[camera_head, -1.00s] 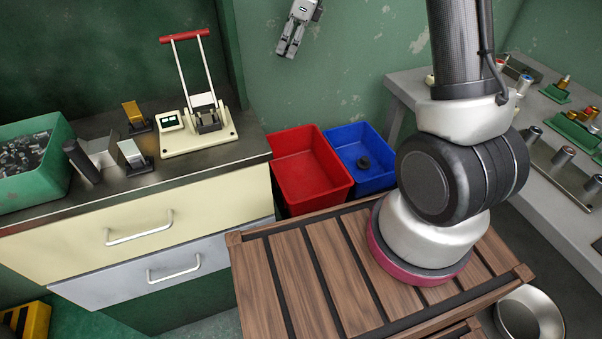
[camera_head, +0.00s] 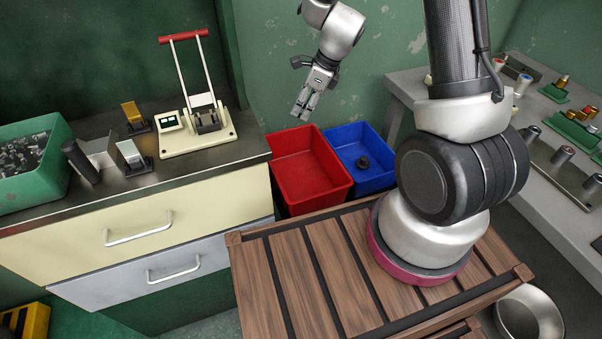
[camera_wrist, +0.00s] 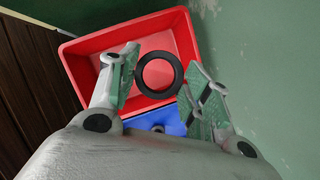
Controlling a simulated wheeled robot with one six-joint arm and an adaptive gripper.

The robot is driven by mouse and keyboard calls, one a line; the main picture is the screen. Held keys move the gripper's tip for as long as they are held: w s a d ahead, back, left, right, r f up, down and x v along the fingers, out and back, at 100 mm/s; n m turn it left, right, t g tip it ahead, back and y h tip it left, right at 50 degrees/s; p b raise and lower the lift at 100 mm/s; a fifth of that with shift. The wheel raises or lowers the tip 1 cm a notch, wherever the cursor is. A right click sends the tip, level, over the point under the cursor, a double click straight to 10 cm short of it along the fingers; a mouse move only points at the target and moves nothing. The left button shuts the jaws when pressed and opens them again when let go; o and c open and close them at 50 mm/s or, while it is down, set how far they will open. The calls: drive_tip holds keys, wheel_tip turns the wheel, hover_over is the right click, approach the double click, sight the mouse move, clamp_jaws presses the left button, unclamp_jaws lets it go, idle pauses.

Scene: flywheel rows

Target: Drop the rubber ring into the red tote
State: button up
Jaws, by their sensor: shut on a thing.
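The rubber ring (camera_wrist: 139,76) is a black ring held between the green-padded fingers of my gripper (camera_wrist: 161,78) in the wrist view. The red tote (camera_head: 311,190) is an open bin on the floor between the drawer cabinet and the blue tote. In the head view my gripper (camera_head: 304,107) points down, above the far rim of the red tote, and I cannot make out the ring there. In the wrist view the ring overlaps the red tote (camera_wrist: 88,45), seen behind and below it.
A blue tote (camera_head: 376,183) with a dark piece (camera_head: 363,163) inside stands right beside the red tote. The cabinet (camera_head: 140,214) is to the left, my slatted wooden deck (camera_head: 312,275) in front. A grey bench (camera_head: 560,202) is at right, the green wall behind.

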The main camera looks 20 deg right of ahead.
drive_tip(key=s+f+n, duration=0.1)
drive_tip(key=s+f, duration=0.2)
drive_tip(key=f, duration=0.6)
drive_tip(key=shift+s+d+f, duration=0.2)
drive_tip(key=shift+d+f, duration=0.2)
drive_tip(key=shift+d, duration=0.05)
drive_tip(key=o, duration=1.1)
drive_tip(key=shift+o, duration=0.2)
drive_tip(key=v, duration=1.2)
drive_tip(key=shift+w+d, duration=0.2)
